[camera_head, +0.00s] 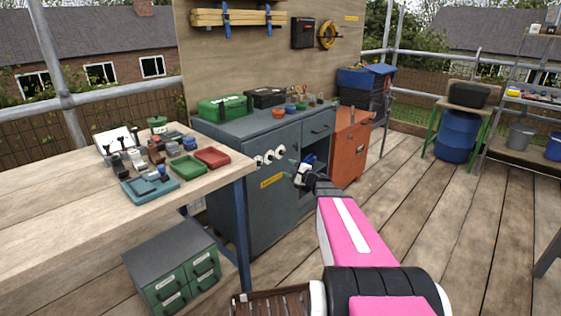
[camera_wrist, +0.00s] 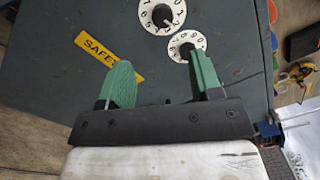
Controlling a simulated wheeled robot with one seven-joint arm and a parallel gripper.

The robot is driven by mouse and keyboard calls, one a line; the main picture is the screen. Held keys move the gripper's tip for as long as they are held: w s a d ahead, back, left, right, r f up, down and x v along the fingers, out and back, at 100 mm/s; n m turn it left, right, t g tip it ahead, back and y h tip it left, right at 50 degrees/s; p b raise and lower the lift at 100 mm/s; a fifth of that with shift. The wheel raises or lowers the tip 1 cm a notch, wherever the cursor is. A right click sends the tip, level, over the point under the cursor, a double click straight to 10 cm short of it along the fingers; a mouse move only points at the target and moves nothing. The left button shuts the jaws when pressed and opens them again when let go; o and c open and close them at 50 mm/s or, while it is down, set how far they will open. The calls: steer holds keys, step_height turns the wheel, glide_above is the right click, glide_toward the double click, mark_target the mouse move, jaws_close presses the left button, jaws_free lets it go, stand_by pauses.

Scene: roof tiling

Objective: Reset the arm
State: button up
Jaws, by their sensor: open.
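My pink arm reaches forward from the lower right of the head view. My gripper (camera_head: 299,170) is in front of the grey cabinet (camera_head: 228,201), near its dials. In the wrist view my gripper (camera_wrist: 160,82) has two green fingers spread wide apart, with nothing between them. Beyond the fingers is the cabinet's grey front, with a white numbered dial (camera_wrist: 162,15), a second dial (camera_wrist: 187,46) and a yellow safety label (camera_wrist: 108,57). I cannot tell the exact gap between the fingers and the cabinet.
A wooden workbench (camera_head: 60,215) with trays and small parts stands at the left. A green drawer unit (camera_head: 172,262) sits under it. An orange cabinet (camera_head: 351,150) stands right of the grey one. The plank floor (camera_head: 450,215) at the right is mostly clear.

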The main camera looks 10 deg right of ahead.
steer(key=s+a+f+n+g+h, duration=0.1)
steer(key=s+a+f+n+g, duration=0.35)
steer(key=s, duration=0.35)
steer(key=s+a+f+n+g+h, duration=0.1)
steer(key=s+a+f+n+g, duration=0.3)
steer(key=s+a+n+g, duration=0.3)
steer(key=s+d+f+n+g+h, duration=0.1)
steer(key=s+d+n+h, duration=0.1)
steer(key=s+h, duration=0.2)
steer(key=s+d+f+n+g+h, duration=0.1)
steer(key=s+d+n+g+h, duration=0.1)
steer(key=s+h, duration=0.3)
steer(key=s+d, duration=0.1)
steer(key=s, duration=0.3)
steer(key=shift+s+d+f, duration=0.15)
steer(key=shift+s+f, duration=0.05)
steer(key=shift+s, duration=0.2)
steer(key=shift+w, duration=0.1)
